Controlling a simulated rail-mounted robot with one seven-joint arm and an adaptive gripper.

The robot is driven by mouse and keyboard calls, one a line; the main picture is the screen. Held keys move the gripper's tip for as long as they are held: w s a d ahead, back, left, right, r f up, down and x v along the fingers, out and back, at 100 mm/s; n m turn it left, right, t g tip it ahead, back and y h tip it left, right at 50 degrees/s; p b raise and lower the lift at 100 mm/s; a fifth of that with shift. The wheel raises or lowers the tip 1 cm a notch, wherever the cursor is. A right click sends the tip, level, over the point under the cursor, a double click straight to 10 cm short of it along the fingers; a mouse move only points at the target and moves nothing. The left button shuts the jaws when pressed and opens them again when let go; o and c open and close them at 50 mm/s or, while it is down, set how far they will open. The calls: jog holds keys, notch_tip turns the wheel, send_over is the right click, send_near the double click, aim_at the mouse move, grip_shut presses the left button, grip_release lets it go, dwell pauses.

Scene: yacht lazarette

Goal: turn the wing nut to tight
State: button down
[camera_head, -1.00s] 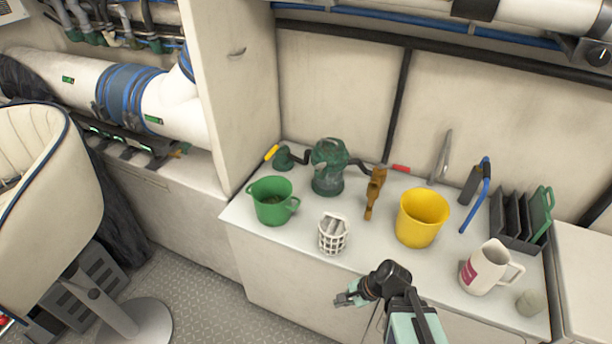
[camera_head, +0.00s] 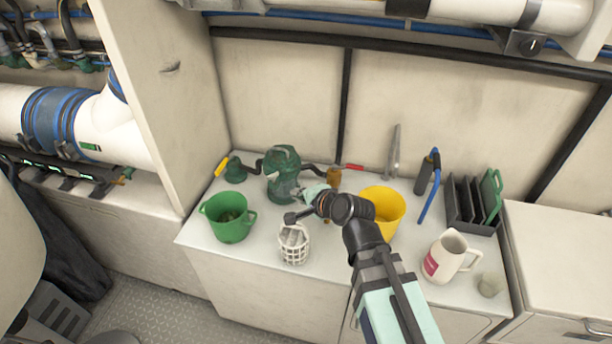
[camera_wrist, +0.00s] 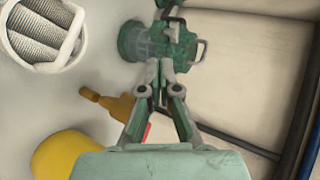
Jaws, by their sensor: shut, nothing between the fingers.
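The green strainer-like fitting (camera_head: 282,170) stands at the back left of the white counter. I cannot clearly make out a separate wing nut. My gripper (camera_head: 299,196) is just in front of the fitting in the head view. In the wrist view my gripper (camera_wrist: 160,66) is shut with its fingertips together and nothing between them. The fingertips overlap the fitting's near edge in the picture; I cannot tell whether they touch it.
A brown fitting (camera_head: 334,178) is partly hidden behind my gripper. A yellow bucket (camera_head: 386,205), white jug (camera_head: 448,258) and dark rack (camera_head: 466,220) stand to the right.

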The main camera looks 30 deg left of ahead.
jog(key=p, duration=0.3)
send_near(270, 178)
jog(key=x, duration=0.5)
jog(key=shift+f, duration=0.5)
jog(key=shift+w+a, duration=0.35)
jog(key=shift+a, duration=0.3)
jog(key=shift+s+a+p, duration=0.1)
jog(key=shift+a+p, duration=0.05)
jog(key=shift+p, duration=0.3)
